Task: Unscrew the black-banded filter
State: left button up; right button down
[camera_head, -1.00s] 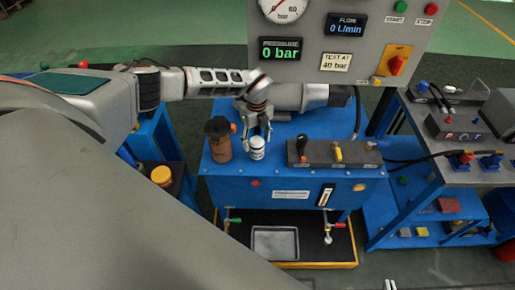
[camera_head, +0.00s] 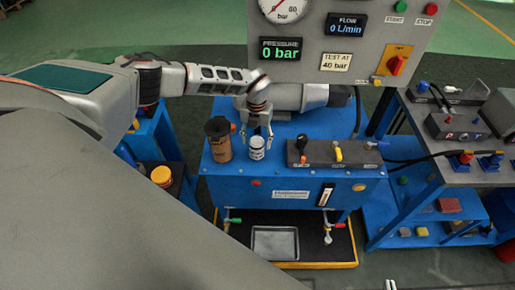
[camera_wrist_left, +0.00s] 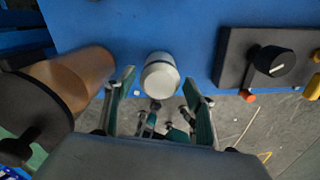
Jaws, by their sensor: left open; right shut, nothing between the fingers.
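The filter (camera_head: 257,148) is a small white cylinder with dark bands, upright on the blue bench (camera_head: 225,185). In the left wrist view the filter (camera_wrist_left: 160,75) shows its pale round end between the two fingers. My left gripper (camera_head: 257,138) is open, pointing down with a finger on each side of the filter. Gaps show between both fingers and the filter. Of my right gripper (camera_head: 390,285), only pale tips show at the bottom edge of the head view, shut and empty.
A brown canister with a dark cap (camera_head: 218,140) stands close left of the filter. A grey valve block (camera_head: 320,153) with levers is to the right. The panel (camera_head: 345,75) stands behind and reads 0 bar. A metal tray (camera_head: 275,243) lies below the front.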

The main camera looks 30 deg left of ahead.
pick_arm(q)
jog(key=m, duration=0.4)
jog(key=shift+m, duration=0.4)
jog(key=m, duration=0.4)
jog(key=c, duration=1.1)
jog(key=shift+c, duration=0.7)
jog(key=shift+r, duration=0.15)
